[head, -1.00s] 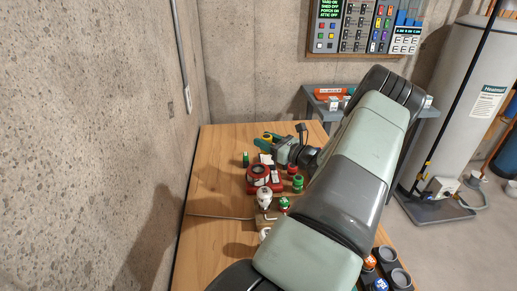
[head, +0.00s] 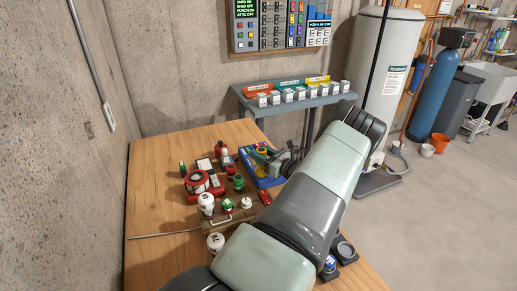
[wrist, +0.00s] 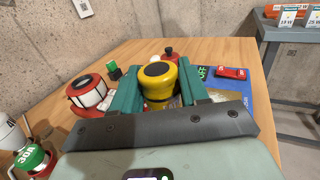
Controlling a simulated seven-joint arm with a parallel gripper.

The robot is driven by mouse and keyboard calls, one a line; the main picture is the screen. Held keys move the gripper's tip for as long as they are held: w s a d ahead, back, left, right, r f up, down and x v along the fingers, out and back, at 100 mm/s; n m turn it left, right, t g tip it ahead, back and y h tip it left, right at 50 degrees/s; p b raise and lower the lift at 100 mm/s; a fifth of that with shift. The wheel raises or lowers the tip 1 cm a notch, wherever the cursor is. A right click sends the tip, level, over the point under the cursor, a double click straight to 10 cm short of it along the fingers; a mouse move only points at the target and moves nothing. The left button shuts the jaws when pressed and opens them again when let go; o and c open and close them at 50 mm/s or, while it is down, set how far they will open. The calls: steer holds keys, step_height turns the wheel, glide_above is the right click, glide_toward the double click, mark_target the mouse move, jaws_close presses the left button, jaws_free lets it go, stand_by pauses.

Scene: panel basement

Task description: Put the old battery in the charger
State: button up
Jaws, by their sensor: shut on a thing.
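My gripper (wrist: 158,90) is shut on a yellow cylinder with a black round top (wrist: 160,78), its green fingers on either side. In the head view the yellow cylinder (head: 262,150) shows between the fingers of my gripper (head: 263,156), over or beside a blue tray or mat (head: 252,170) at the far right of the bench. The blue piece (wrist: 236,92) also shows behind the right finger. The cylinder's lower part is hidden by the gripper, so I cannot tell whether it touches anything. No thing is clearly marked as the charger.
Left of my gripper stand a red device with a white drum (head: 198,182), several small red, green and white parts, and a wooden holder (head: 243,212). The bench's left side (head: 155,185) is mostly clear.

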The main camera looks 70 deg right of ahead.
steer(key=shift+f, duration=1.5)
steer(key=shift+f, duration=0.55)
steer(key=o, duration=0.9)
steer(key=shift+v, duration=5.5)
